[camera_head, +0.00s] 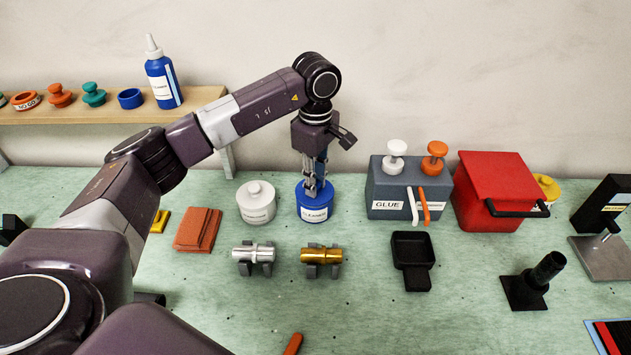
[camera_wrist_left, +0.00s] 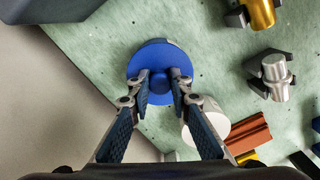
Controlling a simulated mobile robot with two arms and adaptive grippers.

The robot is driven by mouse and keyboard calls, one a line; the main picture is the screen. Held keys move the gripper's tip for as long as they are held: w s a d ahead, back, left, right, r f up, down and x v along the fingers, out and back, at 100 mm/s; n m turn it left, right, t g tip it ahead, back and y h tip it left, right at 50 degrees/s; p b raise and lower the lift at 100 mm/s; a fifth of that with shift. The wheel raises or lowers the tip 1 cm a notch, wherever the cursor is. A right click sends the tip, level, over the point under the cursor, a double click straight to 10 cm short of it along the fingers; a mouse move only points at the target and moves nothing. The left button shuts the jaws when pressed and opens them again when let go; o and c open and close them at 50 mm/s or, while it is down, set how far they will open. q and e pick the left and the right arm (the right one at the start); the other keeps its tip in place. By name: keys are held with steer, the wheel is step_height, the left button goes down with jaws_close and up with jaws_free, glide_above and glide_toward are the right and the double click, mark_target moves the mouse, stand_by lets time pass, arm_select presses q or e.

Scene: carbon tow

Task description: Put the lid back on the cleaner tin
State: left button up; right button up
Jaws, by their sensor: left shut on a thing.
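The blue cleaner tin (camera_head: 314,214) stands upright on the bench, its white label facing me. My left gripper (camera_head: 313,188) points straight down over it. In the left wrist view the gripper (camera_wrist_left: 159,80) is shut on the knob of the round blue lid (camera_wrist_left: 150,60). The lid covers the tin in that view, with only a pale sliver past its far rim. In the head view the lid is at the tin's top; I cannot tell whether it is fully seated or slightly above. My right gripper is not in view.
A white lidded tin (camera_head: 257,205) stands close left of the blue tin. Silver (camera_head: 254,255) and brass (camera_head: 322,255) cylinders on holders lie in front. A grey glue box (camera_head: 384,183) stands to the right, beside a red box (camera_head: 495,185). The shelf (camera_head: 60,113) is behind left.

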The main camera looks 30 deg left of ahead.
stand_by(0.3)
arm_select(q)
steer(key=o, duration=0.8)
steer(key=shift+o, duration=0.3)
steer(key=o, duration=0.4)
steer(key=shift+r, duration=0.1)
steer(key=shift+r+p, duration=0.7)
steer(key=shift+r, duration=0.3)
steer(key=shift+r+p, duration=1.4)
steer(key=shift+r, duration=0.95)
